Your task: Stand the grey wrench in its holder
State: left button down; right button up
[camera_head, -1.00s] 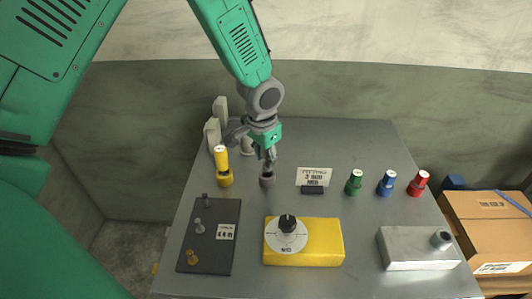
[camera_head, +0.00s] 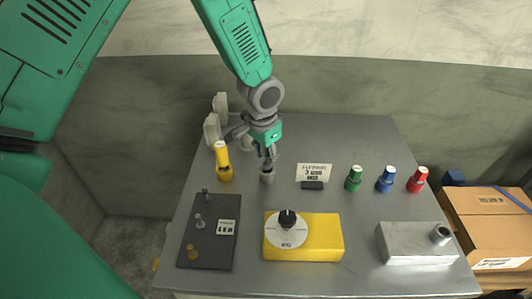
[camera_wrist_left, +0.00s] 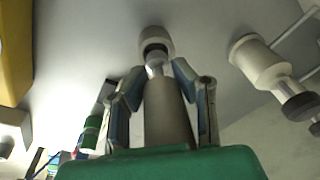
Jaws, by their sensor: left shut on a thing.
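My left gripper (camera_head: 266,154) points down over the back left part of the grey table. It is shut on the grey wrench, a grey cylinder with a narrower tip, which shows between the fingers in the left wrist view (camera_wrist_left: 168,115). The wrench's holder (camera_head: 267,177) is a small grey round socket right below the gripper. In the left wrist view the holder (camera_wrist_left: 155,38) has a dark round mouth, and the wrench tip is at that mouth. I cannot tell how far inside the tip is. My right gripper is not in view.
A yellow wrench (camera_head: 221,156) stands close to the left of my gripper. Green (camera_head: 354,178), blue (camera_head: 386,179) and red (camera_head: 417,179) ones stand to the right. A label stand (camera_head: 313,174), a yellow box with dial (camera_head: 320,236), a dark plate (camera_head: 222,260) and a metal block (camera_head: 400,245) are around.

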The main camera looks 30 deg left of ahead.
aim_at(265, 162)
pick_arm(q)
jog(key=shift+p, duration=0.5)
dwell(1.0)
jog(key=shift+f+b, duration=0.85)
jog(key=shift+f, duration=0.8)
jog(key=c, duration=1.2)
grip_release()
jog(key=shift+r, duration=0.45)
jog(key=shift+s+d+r, duration=0.1)
jog(key=shift+s+r, duration=0.15)
jog(key=shift+r, duration=1.55)
jog(key=shift+s+d+r, duration=0.1)
jog(key=shift+s+r, duration=0.2)
jog(key=shift+r, duration=1.5)
jog(key=shift+s+d+r, duration=0.1)
jog(key=shift+s+r, duration=0.15)
jog(key=shift+r, duration=1.55)
